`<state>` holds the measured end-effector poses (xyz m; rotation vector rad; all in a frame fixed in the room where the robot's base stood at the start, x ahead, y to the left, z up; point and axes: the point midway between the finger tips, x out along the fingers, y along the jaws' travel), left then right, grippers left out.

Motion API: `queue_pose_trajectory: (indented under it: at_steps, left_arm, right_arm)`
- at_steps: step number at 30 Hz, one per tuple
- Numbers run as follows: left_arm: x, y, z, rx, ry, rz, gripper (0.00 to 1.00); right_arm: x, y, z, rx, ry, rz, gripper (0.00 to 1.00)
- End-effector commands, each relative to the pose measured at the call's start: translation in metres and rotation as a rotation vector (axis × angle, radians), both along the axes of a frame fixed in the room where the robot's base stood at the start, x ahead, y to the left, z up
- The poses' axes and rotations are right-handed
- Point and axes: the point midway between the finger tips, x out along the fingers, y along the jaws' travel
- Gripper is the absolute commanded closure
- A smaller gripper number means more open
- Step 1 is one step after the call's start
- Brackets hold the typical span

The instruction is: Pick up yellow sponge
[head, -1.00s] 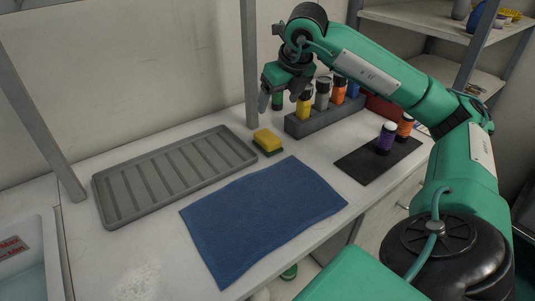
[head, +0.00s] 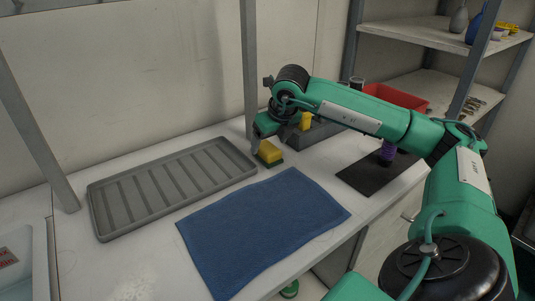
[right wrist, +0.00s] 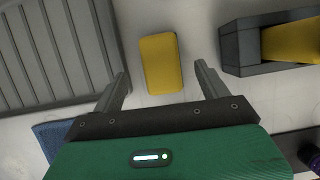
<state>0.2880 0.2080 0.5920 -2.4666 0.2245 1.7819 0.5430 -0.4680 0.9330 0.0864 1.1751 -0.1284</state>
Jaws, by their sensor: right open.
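The yellow sponge (head: 269,151) has a green underside and lies on the white counter between the grey ribbed tray and the dark bottle rack. In the right wrist view the sponge (right wrist: 161,63) shows from above, between and just ahead of the two fingers. My right gripper (head: 268,143) is right at the sponge in the head view. In the right wrist view the right gripper (right wrist: 160,85) is open and empty, with a finger on each side and gaps to the sponge. My left gripper does not show.
The grey ribbed tray (head: 99,214) lies left of the sponge. A blue towel (head: 262,220) lies in front. The dark rack (right wrist: 235,47) with a yellow bottle stands close on the right. A purple bottle (head: 387,153) stands on a black mat (head: 362,178). A red bin (head: 395,96) is behind.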

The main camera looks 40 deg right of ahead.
Motion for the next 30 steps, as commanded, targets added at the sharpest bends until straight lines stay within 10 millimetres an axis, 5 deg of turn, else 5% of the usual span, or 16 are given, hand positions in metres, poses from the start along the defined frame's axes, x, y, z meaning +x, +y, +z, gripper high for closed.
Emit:
queue_pose_trajectory:
  at_steps: [7,16,24,30]
  left_arm:
    - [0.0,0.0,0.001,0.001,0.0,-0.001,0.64]
    - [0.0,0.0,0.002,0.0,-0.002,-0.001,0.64]
    - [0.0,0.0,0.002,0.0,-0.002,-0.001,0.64]
    - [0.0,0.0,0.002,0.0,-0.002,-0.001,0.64]
  right_arm:
    - [0.014,-0.004,-0.032,-0.001,0.001,0.0,0.24]
    - [0.016,-0.004,-0.036,-0.001,0.0,0.0,0.24]
    - [0.016,-0.004,-0.036,-0.001,0.0,0.0,0.73]
    - [0.016,-0.004,-0.035,-0.001,0.0,0.0,0.73]
